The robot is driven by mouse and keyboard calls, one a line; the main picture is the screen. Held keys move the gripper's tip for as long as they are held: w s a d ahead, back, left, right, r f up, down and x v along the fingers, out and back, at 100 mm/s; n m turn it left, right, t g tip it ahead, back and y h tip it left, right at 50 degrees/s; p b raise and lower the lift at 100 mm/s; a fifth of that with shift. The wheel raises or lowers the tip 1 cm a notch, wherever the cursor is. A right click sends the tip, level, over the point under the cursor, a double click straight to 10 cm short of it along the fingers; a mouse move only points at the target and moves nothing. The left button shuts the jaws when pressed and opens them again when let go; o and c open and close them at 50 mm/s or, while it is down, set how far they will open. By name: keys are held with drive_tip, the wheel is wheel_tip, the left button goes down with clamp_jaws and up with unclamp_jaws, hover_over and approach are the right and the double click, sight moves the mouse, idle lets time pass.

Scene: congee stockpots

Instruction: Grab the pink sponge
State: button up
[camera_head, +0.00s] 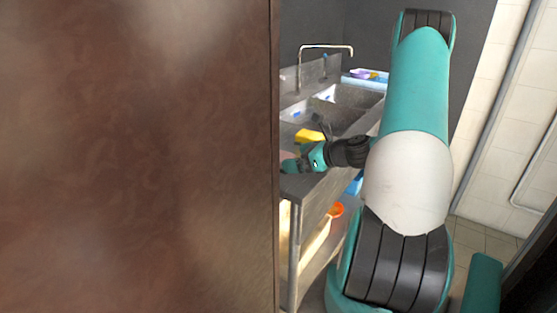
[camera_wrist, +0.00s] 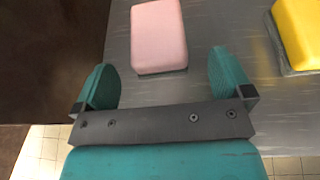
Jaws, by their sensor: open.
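The pink sponge (camera_wrist: 158,38) lies flat on a grey metal counter (camera_wrist: 212,22) in the wrist view, at the top middle. My gripper (camera_wrist: 160,78) is open, with one teal finger on each side of the picture. The sponge is ahead of the fingertips, roughly in line with the gap between them, and nothing is held. In the head view my gripper (camera_head: 290,165) is at the near end of the counter, partly hidden by the brown panel. A small bit of pink shows beside it there.
A yellow sponge (camera_wrist: 300,30) lies to the right of the pink one. A large brown panel (camera_head: 135,155) blocks the left half of the head view. Sink basins and a faucet (camera_head: 327,47) are farther back. An orange item (camera_head: 336,209) is on the lower shelf.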

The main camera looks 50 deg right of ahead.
drive_tip(key=p+x, duration=0.1)
drive_tip(key=x, duration=0.4)
drive_tip(key=shift+w+a+f, duration=0.1)
drive_tip(key=shift+w, duration=0.05)
drive_tip(key=c, duration=1)
